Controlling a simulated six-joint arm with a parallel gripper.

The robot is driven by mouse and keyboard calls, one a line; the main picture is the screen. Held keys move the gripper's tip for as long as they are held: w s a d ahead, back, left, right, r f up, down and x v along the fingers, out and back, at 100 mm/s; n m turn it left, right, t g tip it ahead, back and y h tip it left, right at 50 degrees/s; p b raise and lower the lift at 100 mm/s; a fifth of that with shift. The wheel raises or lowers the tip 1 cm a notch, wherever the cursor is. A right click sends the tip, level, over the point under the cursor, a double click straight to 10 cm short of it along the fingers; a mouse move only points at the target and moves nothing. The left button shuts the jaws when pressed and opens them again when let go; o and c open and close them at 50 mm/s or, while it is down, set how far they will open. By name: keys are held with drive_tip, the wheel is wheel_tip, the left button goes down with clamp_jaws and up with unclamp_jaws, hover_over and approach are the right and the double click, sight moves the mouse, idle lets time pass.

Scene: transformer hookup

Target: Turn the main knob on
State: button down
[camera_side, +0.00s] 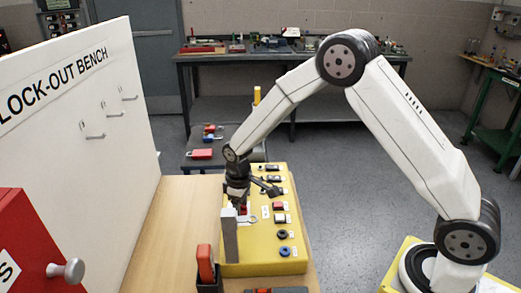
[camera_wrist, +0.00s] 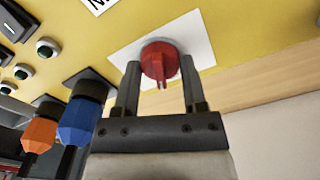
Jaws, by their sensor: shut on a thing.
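The main knob (camera_wrist: 160,58) is a round red knob with a ridge, on a white plate (camera_wrist: 197,33) on the yellow panel (camera_wrist: 250,20). In the wrist view its ridge points down the picture, toward my gripper's palm. My gripper (camera_wrist: 160,66) has one finger on each side of the knob and is shut on it. In the side view my gripper (camera_side: 239,198) is low at the left edge of the yellow panel (camera_side: 258,235), and the knob is mostly hidden there. Lettering above the plate is cut off.
A blue connector (camera_wrist: 78,122) and an orange connector (camera_wrist: 38,133) stand close to my gripper's left in the wrist view. Several buttons and switches sit on the panel. A grey upright plate (camera_side: 230,236) stands near my gripper, and the white lock-out board (camera_side: 90,120) rises at left.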

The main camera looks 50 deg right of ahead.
drive_tip(key=m, duration=1.3)
drive_tip(key=shift+m, duration=0.4)
drive_tip(key=shift+c, duration=0.7)
unclamp_jaws()
drive_tip(key=shift+r, duration=3.95)
